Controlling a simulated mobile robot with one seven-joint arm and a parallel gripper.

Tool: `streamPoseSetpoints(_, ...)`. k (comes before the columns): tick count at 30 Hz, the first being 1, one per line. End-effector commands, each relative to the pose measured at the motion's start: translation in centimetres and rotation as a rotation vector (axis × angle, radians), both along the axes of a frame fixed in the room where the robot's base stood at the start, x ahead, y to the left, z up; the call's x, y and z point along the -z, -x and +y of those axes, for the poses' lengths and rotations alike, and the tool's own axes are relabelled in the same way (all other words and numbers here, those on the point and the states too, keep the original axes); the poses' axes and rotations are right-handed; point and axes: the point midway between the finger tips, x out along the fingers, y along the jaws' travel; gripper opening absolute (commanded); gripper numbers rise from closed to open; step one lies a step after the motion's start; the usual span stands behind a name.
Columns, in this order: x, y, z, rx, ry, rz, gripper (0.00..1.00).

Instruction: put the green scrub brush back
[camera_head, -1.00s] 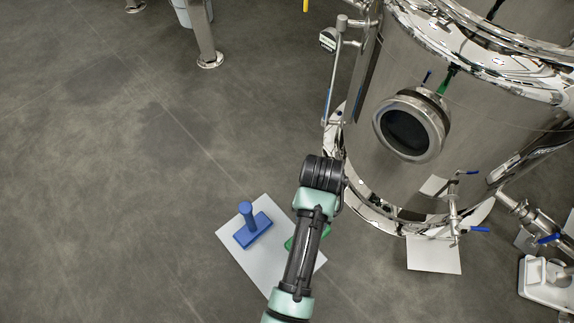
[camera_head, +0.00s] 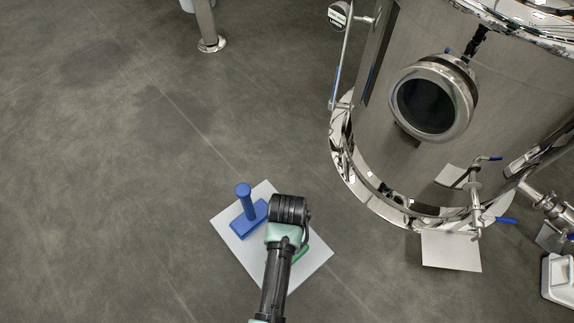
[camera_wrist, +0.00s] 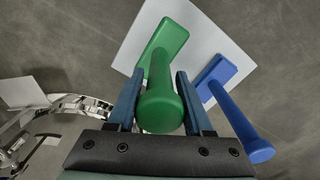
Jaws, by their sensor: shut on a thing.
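The green scrub brush (camera_wrist: 158,100) stands handle-first toward the camera in the wrist view, its flat head over the white sheet (camera_wrist: 140,22). My gripper (camera_wrist: 160,76) is shut on its handle, with a blue finger on each side. In the head view only a small green piece of the brush (camera_head: 301,254) shows beside my arm, which hides the rest and the fingers. The white sheet (camera_head: 312,262) lies on the floor beneath. I cannot tell whether the brush head touches the sheet.
A blue scrub brush (camera_head: 248,212) stands handle up on the same sheet, close to the left of my wrist; it also shows in the wrist view (camera_wrist: 220,85). A steel tank (camera_head: 400,170) with a round port stands to the right. The floor at left is clear.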

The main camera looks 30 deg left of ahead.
Motion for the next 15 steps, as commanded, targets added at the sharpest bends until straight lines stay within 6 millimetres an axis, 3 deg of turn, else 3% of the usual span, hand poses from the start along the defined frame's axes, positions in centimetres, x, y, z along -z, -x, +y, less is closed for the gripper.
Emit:
streamPoseSetpoints(1, 1.5, 0.1, 0.0, 0.0, 0.0, 0.002, 0.0)
streamPoseSetpoints(5, 3.3, 0.0, 0.0, 0.0, 0.0, 0.001, 0.0)
streamPoseSetpoints(15, 3.4, 0.0, 0.0, 0.0, 0.0, 0.001, 0.0)
